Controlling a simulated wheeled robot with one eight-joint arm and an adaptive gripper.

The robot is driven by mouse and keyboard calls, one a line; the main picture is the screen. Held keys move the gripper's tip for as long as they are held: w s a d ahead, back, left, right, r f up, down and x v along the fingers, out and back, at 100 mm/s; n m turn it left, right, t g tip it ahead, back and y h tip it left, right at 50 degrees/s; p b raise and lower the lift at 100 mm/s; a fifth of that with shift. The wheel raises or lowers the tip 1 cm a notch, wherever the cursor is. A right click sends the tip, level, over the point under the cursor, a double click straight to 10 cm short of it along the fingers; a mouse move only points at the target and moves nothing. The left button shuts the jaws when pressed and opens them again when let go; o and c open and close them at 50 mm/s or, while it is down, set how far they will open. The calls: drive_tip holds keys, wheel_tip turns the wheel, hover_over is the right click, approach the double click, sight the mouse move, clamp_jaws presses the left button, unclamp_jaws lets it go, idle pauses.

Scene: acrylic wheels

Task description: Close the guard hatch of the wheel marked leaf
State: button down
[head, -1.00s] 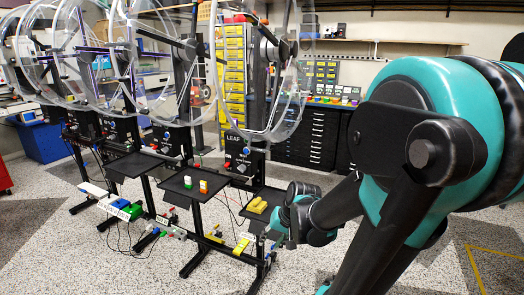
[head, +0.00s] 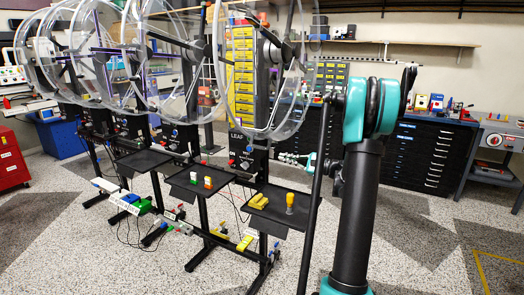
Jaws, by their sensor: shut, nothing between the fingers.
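The wheel marked leaf is the nearest clear acrylic wheel (head: 297,112), on a black stand at the centre. The white LEAF lettering (head: 236,136) is on its black control box, partly cut by the wheel's rim. I cannot pick out its guard hatch or tell how far open it is; the clear plastic parts overlap. My gripper (head: 284,158) shows small, low to the right of the control box and pointing left. It is shut and empty. My black arm link hides part of the wrist behind it. I cannot tell whether it touches anything.
A black tray (head: 272,222) below the leaf wheel holds yellow blocks (head: 258,201) and an upright orange-yellow piece (head: 290,203). Several similar wheels stand in a row to the left. Dark drawer cabinets (head: 420,155) line the back. Open floor lies at the right.

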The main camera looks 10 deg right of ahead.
drive_tip(key=w+a+r, duration=0.3)
drive_tip(key=a, duration=0.7)
drive_tip(key=shift+w+a+r, duration=0.2)
drive_tip(key=shift+w, duration=0.05)
